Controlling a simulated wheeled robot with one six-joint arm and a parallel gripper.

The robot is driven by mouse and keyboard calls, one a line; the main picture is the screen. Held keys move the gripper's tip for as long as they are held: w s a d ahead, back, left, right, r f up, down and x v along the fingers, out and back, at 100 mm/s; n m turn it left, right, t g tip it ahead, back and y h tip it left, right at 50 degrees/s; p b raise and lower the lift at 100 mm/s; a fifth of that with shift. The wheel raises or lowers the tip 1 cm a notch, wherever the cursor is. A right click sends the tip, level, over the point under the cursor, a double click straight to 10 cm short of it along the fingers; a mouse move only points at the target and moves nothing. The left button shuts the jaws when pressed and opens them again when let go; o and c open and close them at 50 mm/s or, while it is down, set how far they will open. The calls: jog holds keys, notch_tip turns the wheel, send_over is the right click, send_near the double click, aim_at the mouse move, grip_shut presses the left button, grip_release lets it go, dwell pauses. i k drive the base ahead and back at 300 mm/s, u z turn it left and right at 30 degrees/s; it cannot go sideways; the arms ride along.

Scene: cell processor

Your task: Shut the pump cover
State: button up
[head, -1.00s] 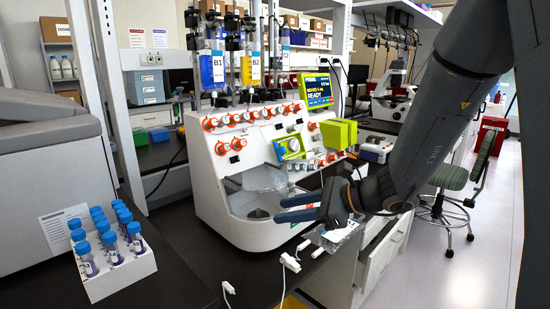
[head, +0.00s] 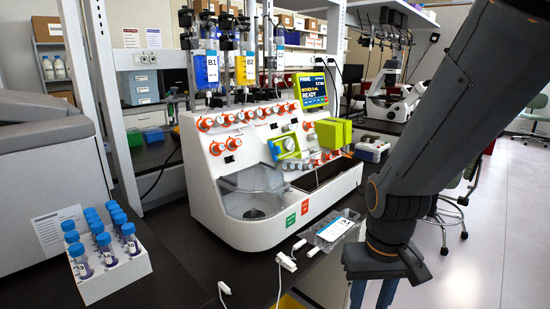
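The white cell processor (head: 245,235) stands on the dark bench in the middle of the head view. A lime-green block (head: 333,133), which looks like the pump cover, sticks out at the right of its front panel, below the screen. To its left is a lime and blue pump unit (head: 285,147) with a round centre, uncovered. My gripper (head: 371,295) is at the bottom edge, right of and well below the lime-green block. Its blue fingers point down, apart, with nothing seen between them; their tips are cut off by the frame.
A labelled clear bag (head: 334,231) and white connectors lie on the bench front. A white rack (head: 118,276) of blue-capped tubes is at lower left. Bags hang above the processor. Open floor (head: 480,260) is at right.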

aim_at(304, 155)
jog(key=z, duration=1.3)
jog(key=k, duration=0.35)
jog(key=u, duration=1.3)
